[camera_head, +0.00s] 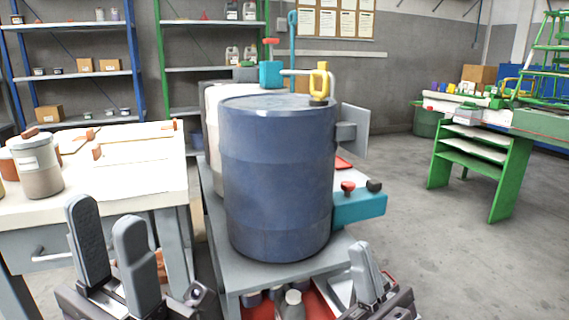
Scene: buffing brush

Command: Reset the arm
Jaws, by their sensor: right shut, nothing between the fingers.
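My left gripper (106,222) is at the lower left, in front of the white workbench. Its two dark grey fingers point up and stand apart with nothing between them. My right gripper (363,252) is at the lower right, in front of the cart's lower right side. Its fingers are together and hold nothing. Both grippers are low in the view, on either side of the blue drum (278,180). I cannot make out a buffing brush.
The drum stands on a grey cart (208,205) with a yellow-handled part (320,80) on top. A white workbench (130,190) with a lidded jar (37,165) is at left. A green bench (500,175) stands at right. The floor between cart and green bench is clear.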

